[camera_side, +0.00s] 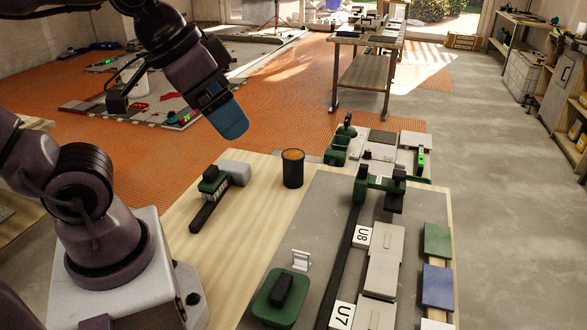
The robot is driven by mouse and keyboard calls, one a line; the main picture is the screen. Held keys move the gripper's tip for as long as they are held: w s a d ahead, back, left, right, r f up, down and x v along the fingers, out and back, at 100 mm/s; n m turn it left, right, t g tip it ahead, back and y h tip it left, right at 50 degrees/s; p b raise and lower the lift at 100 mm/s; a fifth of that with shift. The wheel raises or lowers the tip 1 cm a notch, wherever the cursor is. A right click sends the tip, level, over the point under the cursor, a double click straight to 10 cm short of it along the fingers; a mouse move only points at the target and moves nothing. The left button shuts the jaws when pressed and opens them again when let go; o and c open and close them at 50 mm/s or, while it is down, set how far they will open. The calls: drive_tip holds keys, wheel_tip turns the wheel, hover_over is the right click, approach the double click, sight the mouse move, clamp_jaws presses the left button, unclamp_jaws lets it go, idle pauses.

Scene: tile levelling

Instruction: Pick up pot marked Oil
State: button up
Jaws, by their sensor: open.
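A dark pot (292,171) with an orange-brown top stands upright near the back edge of the wooden bench, right of the middle of its far end. No marking can be read on its visible side, so I cannot confirm that it says Oil. My gripper (232,128), with a blue end, hangs in the air to the upper left of the pot, apart from it. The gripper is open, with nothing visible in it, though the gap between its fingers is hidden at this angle.
A black-handled brush (206,208) and a grey block (235,172) lie left of the pot.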

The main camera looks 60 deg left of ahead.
drive_tip(key=w+a+f+m+g+y, duration=0.75)
drive_tip(key=w+a+f, duration=0.25)
drive_tip(key=w+f, duration=0.35)
drive_tip(key=m+t+y, duration=0.4)
drive_tip(key=m+y, duration=0.6)
drive_tip(key=m, duration=0.2)
approach(297, 171)
drive_tip(key=shift+s+r, duration=0.15)
drive_tip(key=shift+r, duration=0.2)
drive_tip(key=shift+a+f+t, duration=0.15)
drive_tip(key=shift+a+t, duration=0.05)
drive_tip(key=shift+t, duration=0.05)
drive_tip(key=a, duration=0.4)
drive_tip(key=w+a, duration=0.1)
drive_tip(key=a, duration=0.2)
drive_tip(key=shift+w+a+f, duration=0.1)
drive_tip(key=shift+w+a, duration=0.05)
drive_tip(key=shift+a, duration=0.75)
drive_tip(key=shift+w+a+f, duration=0.1)
drive_tip(key=shift+a, duration=0.75)
drive_tip(key=shift+w+a+f, duration=0.1)
drive_tip(key=shift+w+a, duration=0.05)
drive_tip(key=shift+a, duration=0.75)
drive_tip(key=c, duration=1.1)
